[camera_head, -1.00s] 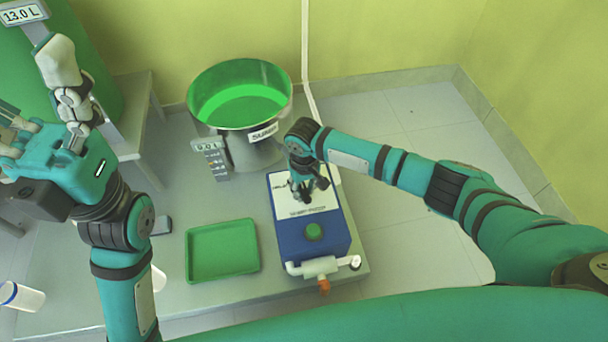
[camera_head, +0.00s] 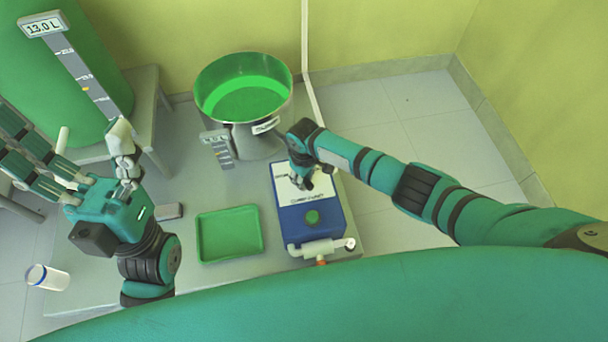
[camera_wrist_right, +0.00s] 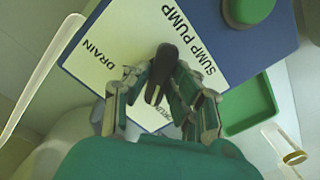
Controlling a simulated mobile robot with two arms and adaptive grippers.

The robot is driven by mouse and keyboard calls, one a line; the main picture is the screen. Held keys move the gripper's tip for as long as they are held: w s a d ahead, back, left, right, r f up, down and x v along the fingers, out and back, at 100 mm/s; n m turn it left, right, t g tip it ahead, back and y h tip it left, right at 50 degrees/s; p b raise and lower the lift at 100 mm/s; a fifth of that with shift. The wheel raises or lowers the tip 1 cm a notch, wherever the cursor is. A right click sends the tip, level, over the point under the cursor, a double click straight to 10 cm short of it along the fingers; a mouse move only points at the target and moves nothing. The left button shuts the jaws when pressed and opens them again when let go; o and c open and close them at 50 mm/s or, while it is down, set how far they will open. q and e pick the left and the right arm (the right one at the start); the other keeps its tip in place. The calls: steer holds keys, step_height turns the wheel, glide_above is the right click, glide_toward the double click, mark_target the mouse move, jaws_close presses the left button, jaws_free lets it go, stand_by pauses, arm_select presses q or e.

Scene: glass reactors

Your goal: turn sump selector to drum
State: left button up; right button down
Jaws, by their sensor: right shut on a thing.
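The sump pump (camera_head: 318,221) is a blue box with a green button and a white label panel, in the middle of the head view. In the right wrist view its panel (camera_wrist_right: 125,48) reads "SUMP PUMP" and "DRAIN", with a partly hidden word near the gripper. The selector (camera_wrist_right: 163,66) is a small black lever on that panel. My right gripper (camera_wrist_right: 160,88) is shut on the lever, fingers on both sides; in the head view the gripper (camera_head: 303,180) hides it. My left gripper (camera_head: 92,150) is raised at the left, its fingers spread apart and seemingly empty.
A metal sump vessel (camera_head: 272,145) with green contents stands behind the pump. A green tray (camera_head: 230,234) lies left of it. A white cup (camera_head: 47,278), a small grey block (camera_head: 168,211) and a green drum (camera_head: 65,75) with a 13.0 L gauge are at the left.

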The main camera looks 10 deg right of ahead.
steer(key=shift+n, duration=1.3)
steer(key=c, duration=1.2)
jaws_free()
steer(key=shift+o, duration=0.2)
step_height(320, 180, up, 12)
steer(key=shift+a, duration=0.1)
